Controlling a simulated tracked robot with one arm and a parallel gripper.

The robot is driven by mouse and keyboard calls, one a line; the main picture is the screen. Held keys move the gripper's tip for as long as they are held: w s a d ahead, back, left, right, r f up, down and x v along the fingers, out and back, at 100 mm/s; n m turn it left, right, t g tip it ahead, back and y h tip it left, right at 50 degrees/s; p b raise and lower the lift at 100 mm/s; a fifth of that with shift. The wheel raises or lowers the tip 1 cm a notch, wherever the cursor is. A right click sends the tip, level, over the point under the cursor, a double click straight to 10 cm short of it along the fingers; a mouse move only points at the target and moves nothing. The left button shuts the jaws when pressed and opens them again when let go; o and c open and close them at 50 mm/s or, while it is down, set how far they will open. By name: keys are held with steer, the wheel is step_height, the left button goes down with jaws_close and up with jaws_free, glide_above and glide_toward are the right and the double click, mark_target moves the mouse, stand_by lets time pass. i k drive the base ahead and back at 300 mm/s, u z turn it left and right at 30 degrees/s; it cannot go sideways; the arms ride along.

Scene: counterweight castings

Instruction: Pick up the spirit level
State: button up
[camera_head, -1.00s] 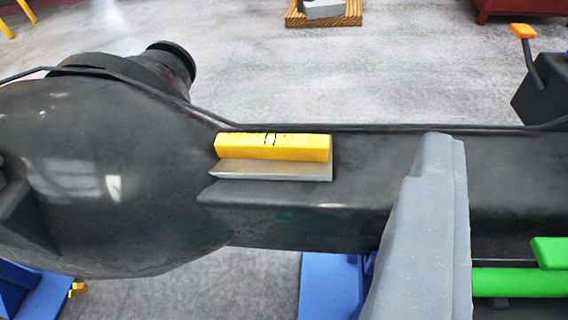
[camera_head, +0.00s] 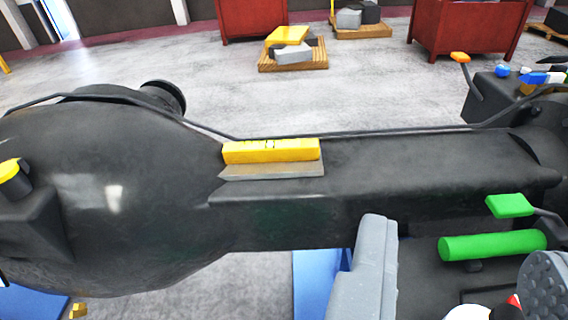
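The spirit level (camera_head: 271,151) is a yellow bar with black marks near the middle of its top. It lies along the top of a dark casting (camera_head: 400,170), left of the picture's centre. A grey metal strip (camera_head: 272,172) runs along its near side; I cannot tell whether it is part of the level. My gripper (camera_head: 458,238) shows as two grey fingers at the lower right, set wide apart. It is open, and nearer to the camera than the level. Neither finger appears to touch the level.
The casting's bulging end (camera_head: 100,190) fills the left. A green cylinder (camera_head: 493,245) and a green-topped lever (camera_head: 510,206) show at the right, with an orange-topped lever (camera_head: 460,57) behind. Red bins (camera_head: 467,28) and a loaded pallet (camera_head: 293,65) stand on the floor beyond.

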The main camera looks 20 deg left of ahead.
mark_target(290, 150)
steer(key=u, duration=0.15)
steer(key=i, duration=0.9)
steer(key=z, duration=0.05)
